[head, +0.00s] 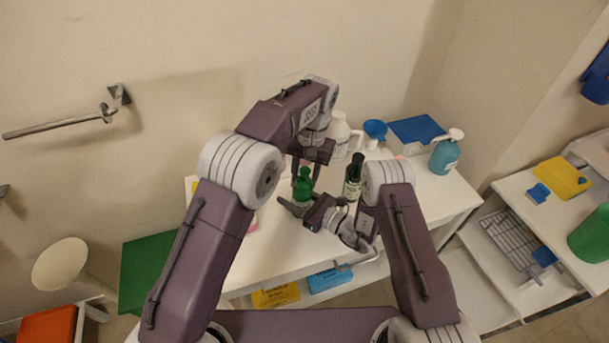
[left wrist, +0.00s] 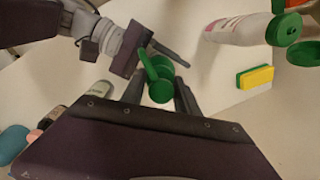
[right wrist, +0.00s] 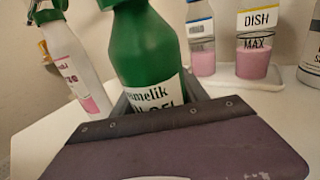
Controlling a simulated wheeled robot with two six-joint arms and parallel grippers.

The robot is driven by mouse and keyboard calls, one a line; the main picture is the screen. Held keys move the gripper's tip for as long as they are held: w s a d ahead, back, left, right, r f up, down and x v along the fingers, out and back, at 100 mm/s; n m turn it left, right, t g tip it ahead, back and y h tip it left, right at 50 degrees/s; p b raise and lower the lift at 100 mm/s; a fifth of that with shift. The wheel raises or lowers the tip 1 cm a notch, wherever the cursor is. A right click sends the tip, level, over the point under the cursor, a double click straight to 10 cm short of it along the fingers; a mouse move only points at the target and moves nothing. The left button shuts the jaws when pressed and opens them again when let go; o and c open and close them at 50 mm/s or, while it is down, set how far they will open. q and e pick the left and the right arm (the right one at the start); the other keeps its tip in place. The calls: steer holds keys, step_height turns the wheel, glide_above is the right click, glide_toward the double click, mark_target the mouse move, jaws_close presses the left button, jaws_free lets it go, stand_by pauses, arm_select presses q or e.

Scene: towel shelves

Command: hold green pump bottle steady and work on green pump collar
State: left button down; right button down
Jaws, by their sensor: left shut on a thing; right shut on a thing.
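The green pump bottle (head: 302,190) stands upright on the white table. In the right wrist view its green body (right wrist: 140,45) and white label fill the middle, and its top is cut off. My right gripper (head: 298,208) is shut on the bottle's body from the front. My left gripper (head: 305,172) comes down from above and is shut at the bottle's top. In the left wrist view the green pump head (left wrist: 160,88) with its nozzle lies between my left fingers. The pump collar is mostly hidden under the head, and its thread cannot be seen.
A dark green bottle (head: 352,182) stands close to the right. A white jug (head: 339,136) and a blue pump bottle (head: 444,155) stand farther back.

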mark_target(306, 168)
arm_select(q)
steer(key=shift+s+a+f, duration=0.1)
arm_select(e)
steer(key=shift+d+f, duration=0.1)
steer(key=shift+d, duration=0.05)
arm_select(q)
steer(key=c, duration=0.9)
jaws_free()
steer(key=r, duration=0.4)
steer(key=d+r, duration=0.1)
steer(key=shift+w+r, duration=0.2)
steer(key=shift+r, duration=0.2)
steer(key=shift+d+r, duration=0.1)
steer(key=shift+r, duration=0.75)
